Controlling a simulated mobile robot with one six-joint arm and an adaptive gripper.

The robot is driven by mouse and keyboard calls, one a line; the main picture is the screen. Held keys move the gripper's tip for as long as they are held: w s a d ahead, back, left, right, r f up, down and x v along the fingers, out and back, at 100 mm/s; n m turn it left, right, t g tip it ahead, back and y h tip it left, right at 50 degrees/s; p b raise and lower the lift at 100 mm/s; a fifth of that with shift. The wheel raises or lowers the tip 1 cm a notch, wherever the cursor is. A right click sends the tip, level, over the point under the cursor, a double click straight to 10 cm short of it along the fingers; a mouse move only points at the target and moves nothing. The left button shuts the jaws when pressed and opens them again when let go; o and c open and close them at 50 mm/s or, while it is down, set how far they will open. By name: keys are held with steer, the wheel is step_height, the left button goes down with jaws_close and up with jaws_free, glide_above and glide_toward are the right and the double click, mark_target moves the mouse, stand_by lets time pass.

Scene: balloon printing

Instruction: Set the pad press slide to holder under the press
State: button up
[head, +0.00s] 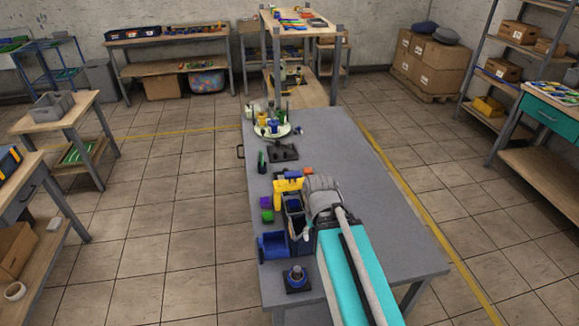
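The pad press appears to be the dark upright unit (296,222) with a yellow part (288,186) at its far end, on the grey table (385,205). A blue block-like part (272,245) sits at its left side. I cannot tell the slide from its holder at this size. My grey arm reaches over the table and ends beside the press, on its right. The arm covers part of the press. My gripper's fingers are not clearly visible, so I cannot tell whether they are open or touching anything.
A black tray (283,152) and a round tray of bottles (260,134) are farther back. The table's right side is clear.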

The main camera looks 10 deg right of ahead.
steer(key=shift+w+a, duration=0.1)
steer(key=shift+a, duration=0.2)
